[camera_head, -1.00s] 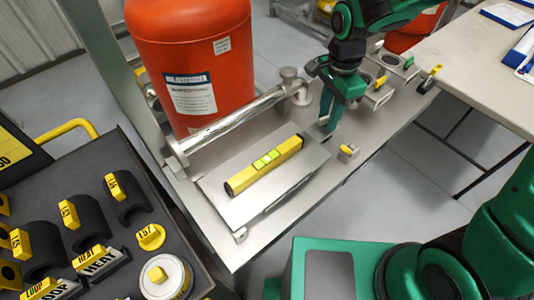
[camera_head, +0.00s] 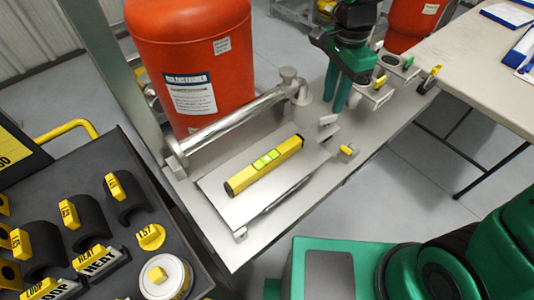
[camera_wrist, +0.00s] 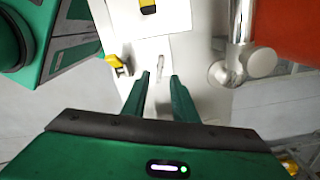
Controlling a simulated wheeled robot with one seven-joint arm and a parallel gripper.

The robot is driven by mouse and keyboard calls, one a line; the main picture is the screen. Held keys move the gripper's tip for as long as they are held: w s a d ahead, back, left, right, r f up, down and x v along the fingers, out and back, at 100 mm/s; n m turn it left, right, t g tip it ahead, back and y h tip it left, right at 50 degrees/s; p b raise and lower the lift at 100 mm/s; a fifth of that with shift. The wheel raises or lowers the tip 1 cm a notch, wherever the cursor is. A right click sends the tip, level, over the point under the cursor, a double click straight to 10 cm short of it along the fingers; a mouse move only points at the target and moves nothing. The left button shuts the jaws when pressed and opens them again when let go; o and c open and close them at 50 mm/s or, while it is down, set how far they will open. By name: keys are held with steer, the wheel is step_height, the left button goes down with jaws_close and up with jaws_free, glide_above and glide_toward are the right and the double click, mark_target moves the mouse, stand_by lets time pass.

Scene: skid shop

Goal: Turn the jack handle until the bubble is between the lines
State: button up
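The yellow spirit level (camera_head: 265,166) lies on a flat pale plate (camera_head: 222,204) on the skid. Its green vials (camera_head: 266,160) face up, but the bubble is too small to read against the lines. A small light-grey lever (camera_head: 328,120), which looks like the jack handle, stands beside the plate's far right end. In the wrist view the lever (camera_wrist: 160,66) lies beyond and between my fingertips. My gripper (camera_head: 333,106) is open above the skid, close to the lever; its two green fingers also show apart in the wrist view (camera_wrist: 161,76). I see nothing held, and contact cannot be told.
A yellow-tagged fitting (camera_head: 348,151) sits near the lever. A steel pipe (camera_head: 235,121) and a red tank (camera_head: 190,60) stand behind the level. Yellow- and green-tagged brackets (camera_head: 378,88) are at the right. A dark tray (camera_head: 118,262) with clamps is front left; a table (camera_head: 470,70) is right.

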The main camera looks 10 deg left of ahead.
steer(key=shift+r, duration=0.15)
steer(key=n, duration=0.3)
steer(key=shift+r+n, duration=0.4)
stand_by(0.4)
steer(key=s+d+r, duration=0.1)
steer(key=s+d, duration=0.2)
steer(key=d, duration=0.7)
steer(key=s+d+r, duration=0.2)
steer(key=s+d, duration=0.2)
steer(key=d, duration=0.6)
steer(key=s+d+f+n, duration=0.1)
steer(key=s+d+n, duration=0.1)
steer(key=s+d, duration=0.8)
steer(key=s, duration=0.5)
steer(key=shift+f, duration=0.35)
